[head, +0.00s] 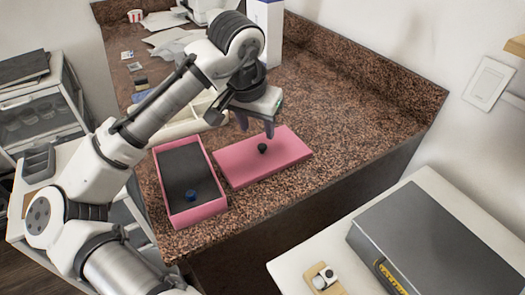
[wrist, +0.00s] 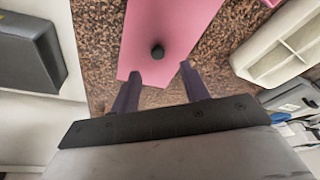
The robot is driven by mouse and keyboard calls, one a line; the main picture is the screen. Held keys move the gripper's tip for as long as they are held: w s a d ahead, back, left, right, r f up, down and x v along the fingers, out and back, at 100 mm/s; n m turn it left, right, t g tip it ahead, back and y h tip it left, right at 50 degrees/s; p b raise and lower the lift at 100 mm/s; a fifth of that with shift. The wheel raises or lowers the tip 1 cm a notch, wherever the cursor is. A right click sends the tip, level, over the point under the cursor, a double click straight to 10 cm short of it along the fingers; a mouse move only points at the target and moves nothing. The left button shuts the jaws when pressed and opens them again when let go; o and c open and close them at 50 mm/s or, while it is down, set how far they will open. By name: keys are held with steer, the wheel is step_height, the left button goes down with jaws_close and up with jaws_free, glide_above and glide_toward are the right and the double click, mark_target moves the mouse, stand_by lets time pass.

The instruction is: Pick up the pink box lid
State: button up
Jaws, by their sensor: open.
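The pink box lid (head: 285,152) lies flat on the granite counter, with a dark round knob (head: 262,148) on its top. The pink box (head: 205,211) stands open to its left, with a dark lining and a small blue round thing (head: 191,195) inside. My gripper (head: 256,130) is open and empty, above the lid's far side near the knob. In the wrist view the lid (wrist: 172,22) reaches toward my gripper (wrist: 160,72). The knob (wrist: 157,51) appears just ahead of the fingertips, between their lines. I cannot tell the exact height of the fingertips above the lid.
A cream divided tray (head: 180,129) stands behind the box, partly hidden by my arm. Papers (head: 170,42) and a white-and-blue carton (head: 267,25) are at the back. A grey case (head: 440,245) sits on a white surface at lower right. Counter right of the lid is clear.

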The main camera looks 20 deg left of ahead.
mark_target(262, 146)
steer(key=shift+p+x, duration=0.4)
steer(key=shift+x, duration=2.95)
steer(key=shift+d, duration=0.2)
jaws_close()
